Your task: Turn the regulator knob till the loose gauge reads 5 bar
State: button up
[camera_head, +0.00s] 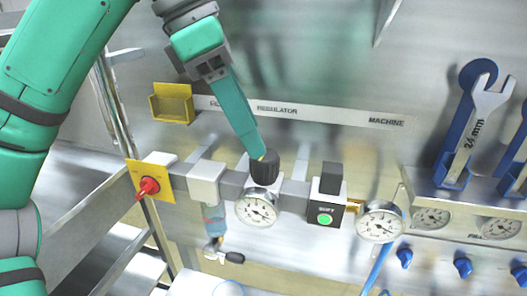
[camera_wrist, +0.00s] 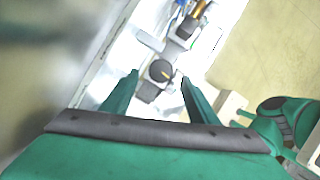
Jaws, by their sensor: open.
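The dark ribbed regulator knob (camera_head: 264,168) stands on top of the regulator in the line under the wall label. In the wrist view the knob (camera_wrist: 161,72) has a yellow mark and lies between my two fingertips. My gripper (camera_head: 258,153) points down at the knob, its tips close to the knob's top; contact cannot be told. In the wrist view my gripper (camera_wrist: 159,80) is open, with gaps beside the knob. A round white gauge (camera_head: 257,207) sits on the regulator's front. Another round gauge (camera_head: 381,221) sits at the line's right end, above a blue hose. Their readings are too small to tell.
Left of the regulator is a red valve handle (camera_head: 147,187) on a yellow plate. Right of it is a black-topped block with a green button (camera_head: 325,220). A rack (camera_head: 478,200) at right holds blue-backed wrenches and two gauges. Blue knobs (camera_head: 463,267) sit below.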

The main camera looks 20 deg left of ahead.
aim_at(265, 165)
jog(key=x, duration=0.4)
jog(key=shift+f, duration=0.45)
jog(key=shift+w+d+f, duration=0.1)
jog(key=shift+d+f, duration=0.4)
jog(key=shift+a, duration=0.1)
jog(key=shift+c, duration=0.6)
jog(key=c, duration=0.9)
